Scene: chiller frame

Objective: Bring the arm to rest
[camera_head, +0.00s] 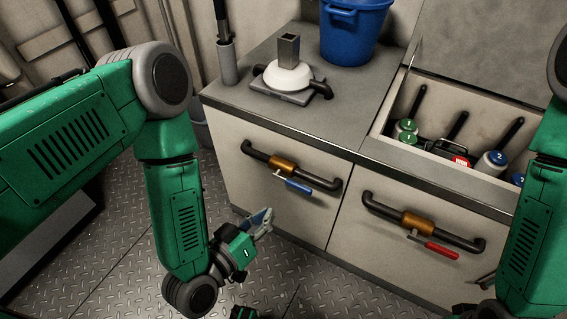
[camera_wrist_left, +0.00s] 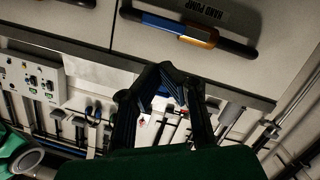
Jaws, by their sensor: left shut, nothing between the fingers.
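My left arm (camera_head: 175,200) comes in from the left, bent at the elbow, with its forearm hanging down. My left gripper (camera_head: 264,218) is shut and empty, in front of the left cabinet door and below its blue-levered handle (camera_head: 290,168). In the left wrist view the dark fingers (camera_wrist_left: 167,72) come together at the tips, below a handle bar with a blue and orange part. My right arm (camera_head: 535,220) shows at the right edge; I cannot make out its gripper.
A grey counter (camera_head: 235,92) carries a white fitting (camera_head: 288,78) with black handles and a blue bucket (camera_head: 352,30). An open bin (camera_head: 400,85) holds several numbered tools. The right door has a red-levered handle (camera_head: 425,225). The tread-plate floor (camera_head: 130,255) has free room.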

